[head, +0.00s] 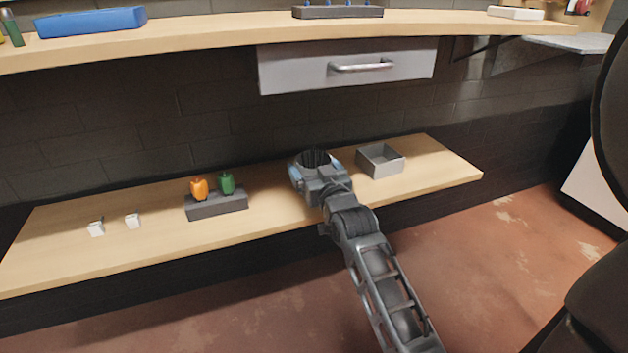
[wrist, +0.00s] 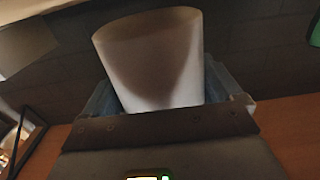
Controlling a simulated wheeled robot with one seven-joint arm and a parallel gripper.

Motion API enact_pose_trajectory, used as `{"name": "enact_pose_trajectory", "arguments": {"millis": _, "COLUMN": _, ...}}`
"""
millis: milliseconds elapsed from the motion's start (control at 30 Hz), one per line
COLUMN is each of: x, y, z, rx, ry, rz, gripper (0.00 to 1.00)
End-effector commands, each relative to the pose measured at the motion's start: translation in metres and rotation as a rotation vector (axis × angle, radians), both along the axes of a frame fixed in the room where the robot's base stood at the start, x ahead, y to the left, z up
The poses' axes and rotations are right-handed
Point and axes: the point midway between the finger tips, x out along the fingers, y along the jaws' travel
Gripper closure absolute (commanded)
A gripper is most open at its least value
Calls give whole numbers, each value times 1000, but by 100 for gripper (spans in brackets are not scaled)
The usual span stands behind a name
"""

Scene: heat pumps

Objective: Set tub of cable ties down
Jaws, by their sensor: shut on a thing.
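The tub of cable ties (wrist: 150,60) is a pale, plain round tub in the wrist view, standing up between the bluish fingers. In the head view its dark, ribbed top (head: 316,157) shows between the fingertips, and its side is hidden by my gripper. My gripper (head: 314,167) is shut on the tub, over the lower wooden shelf (head: 283,210), between the dark block and the grey box. In the wrist view my gripper (wrist: 160,100) holds the tub from both sides. I cannot tell whether the tub's base touches the shelf.
A grey open box (head: 381,165) stands right of my gripper. A dark block (head: 217,205) with an orange and a green item stands left, and two small white pieces (head: 132,221) lie farther left. A drawer (head: 346,72) hangs above under the upper shelf (head: 215,38).

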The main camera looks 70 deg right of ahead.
Motion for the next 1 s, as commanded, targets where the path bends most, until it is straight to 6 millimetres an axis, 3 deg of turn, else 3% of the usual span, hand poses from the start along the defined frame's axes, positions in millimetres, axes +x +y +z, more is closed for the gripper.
{"name": "enact_pose_trajectory", "arguments": {"millis": 33, "x": 0, "y": 0, "z": -14, "rx": 2, "ry": 1, "rz": -1, "gripper": 42}}
{"name": "enact_pose_trajectory", "arguments": {"millis": 100, "x": 0, "y": 0, "z": -22, "rx": 0, "ry": 1, "rz": -1, "gripper": 42}}
{"name": "enact_pose_trajectory", "arguments": {"millis": 500, "x": 0, "y": 0, "z": -25, "rx": 0, "ry": 1, "rz": 0, "gripper": 42}}
{"name": "enact_pose_trajectory", "arguments": {"millis": 533, "x": 0, "y": 0, "z": -25, "rx": 0, "ry": 1, "rz": 0, "gripper": 7}}
{"name": "enact_pose_trajectory", "arguments": {"millis": 600, "x": 0, "y": 0, "z": -24, "rx": 0, "ry": 1, "rz": 0, "gripper": 0}}
{"name": "enact_pose_trajectory", "arguments": {"millis": 1000, "x": -6, "y": 7, "z": -22, "rx": 3, "ry": 3, "rz": 0, "gripper": 0}}
